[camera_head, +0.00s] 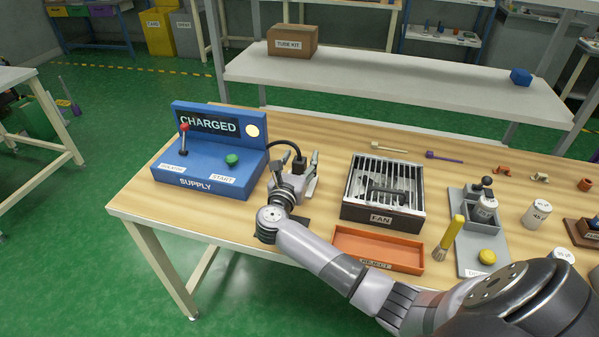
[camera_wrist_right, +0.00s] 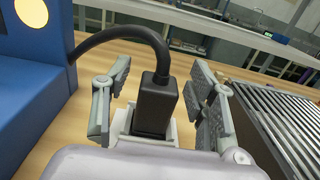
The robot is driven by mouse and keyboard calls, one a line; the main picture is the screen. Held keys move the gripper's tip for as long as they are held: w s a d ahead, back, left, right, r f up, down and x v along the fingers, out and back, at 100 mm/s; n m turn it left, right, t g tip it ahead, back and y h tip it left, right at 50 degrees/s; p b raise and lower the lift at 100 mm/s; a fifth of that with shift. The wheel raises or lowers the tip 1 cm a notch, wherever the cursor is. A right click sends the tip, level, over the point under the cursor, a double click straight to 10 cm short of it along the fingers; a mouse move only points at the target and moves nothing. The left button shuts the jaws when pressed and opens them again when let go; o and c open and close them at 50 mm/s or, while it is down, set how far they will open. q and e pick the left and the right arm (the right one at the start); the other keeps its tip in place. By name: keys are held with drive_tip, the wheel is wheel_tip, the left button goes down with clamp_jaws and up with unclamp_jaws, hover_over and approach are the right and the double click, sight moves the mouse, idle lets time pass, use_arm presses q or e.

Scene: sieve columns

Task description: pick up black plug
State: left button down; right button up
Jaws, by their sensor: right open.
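The black plug (camera_wrist_right: 157,102) stands between the two spread fingers of my right gripper (camera_wrist_right: 161,73) in the right wrist view, with a visible gap on each side. A black cable (camera_wrist_right: 112,36) curves from its top to the blue supply box at the left. In the head view the plug (camera_head: 299,163) shows beside the right gripper (camera_head: 296,170), to the right of the blue supply box (camera_head: 205,183). My right gripper is open and holds nothing. The plug's lower end is hidden by the gripper in the wrist view. My left gripper is not in view.
The fan box (camera_head: 383,212) stands close to the right of the gripper, with an orange tray (camera_head: 345,262) in front of it. A grey tray (camera_head: 466,266), brush (camera_head: 449,238) and weights are farther right. The wooden table (camera_head: 330,140) is clear behind the plug.

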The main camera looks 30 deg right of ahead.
drive_tip(key=shift+c, duration=0.3)
clamp_jaws()
idle(0.5)
